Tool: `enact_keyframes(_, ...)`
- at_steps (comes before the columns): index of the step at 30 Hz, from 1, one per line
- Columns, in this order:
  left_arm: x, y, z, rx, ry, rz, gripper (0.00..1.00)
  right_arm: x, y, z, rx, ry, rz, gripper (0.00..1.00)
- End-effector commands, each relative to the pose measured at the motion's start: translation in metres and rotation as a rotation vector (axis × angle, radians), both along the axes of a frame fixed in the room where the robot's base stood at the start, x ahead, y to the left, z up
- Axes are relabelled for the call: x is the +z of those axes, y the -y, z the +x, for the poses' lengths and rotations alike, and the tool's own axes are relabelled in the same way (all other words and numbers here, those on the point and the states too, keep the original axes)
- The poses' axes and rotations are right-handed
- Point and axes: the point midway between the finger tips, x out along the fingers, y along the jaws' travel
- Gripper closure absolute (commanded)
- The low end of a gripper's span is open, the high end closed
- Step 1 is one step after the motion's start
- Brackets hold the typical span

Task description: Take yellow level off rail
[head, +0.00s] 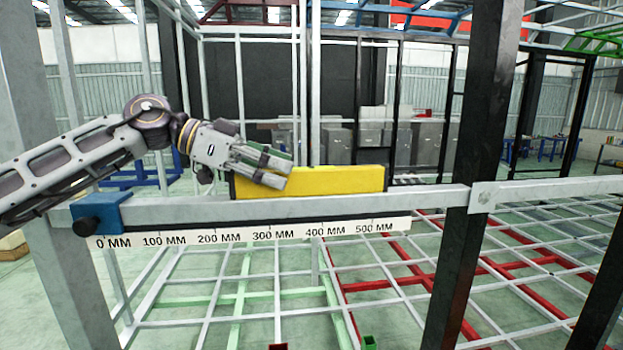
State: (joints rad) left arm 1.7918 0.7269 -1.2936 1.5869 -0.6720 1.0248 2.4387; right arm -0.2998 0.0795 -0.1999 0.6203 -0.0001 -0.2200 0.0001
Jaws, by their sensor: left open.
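The yellow level (335,182) sits lengthwise on top of the grey horizontal rail (430,195), between about the 200 and 500 mm marks of the scale. My left gripper (284,172) reaches in from the left, over the level's left part. Its fingers overlap the level in the picture; whether they touch it cannot be told. The left gripper is open. The level's upper left part is hidden behind the fingers. My right gripper is not in view.
A white millimetre scale (245,234) runs along the rail's front, with a blue block (99,213) at its left end. A dark upright post (478,150) crosses the rail at right. A grey post stands at left. White and red floor bars lie below.

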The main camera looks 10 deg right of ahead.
Motion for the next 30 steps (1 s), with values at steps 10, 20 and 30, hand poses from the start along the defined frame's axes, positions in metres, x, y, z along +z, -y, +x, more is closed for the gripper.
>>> enact_keyframes(10, -0.0031, 0.0059, 0.0000, 0.000, 0.000, 0.000, 0.48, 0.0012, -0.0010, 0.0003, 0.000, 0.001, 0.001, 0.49)
enact_keyframes(20, -0.0028, 0.0055, 0.0001, 0.000, 0.000, 0.000, 0.60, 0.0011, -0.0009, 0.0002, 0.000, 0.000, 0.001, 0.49)
enact_keyframes(30, -0.0028, 0.0054, 0.0001, 0.000, 0.000, 0.000, 1.00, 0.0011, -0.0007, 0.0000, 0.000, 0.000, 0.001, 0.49)
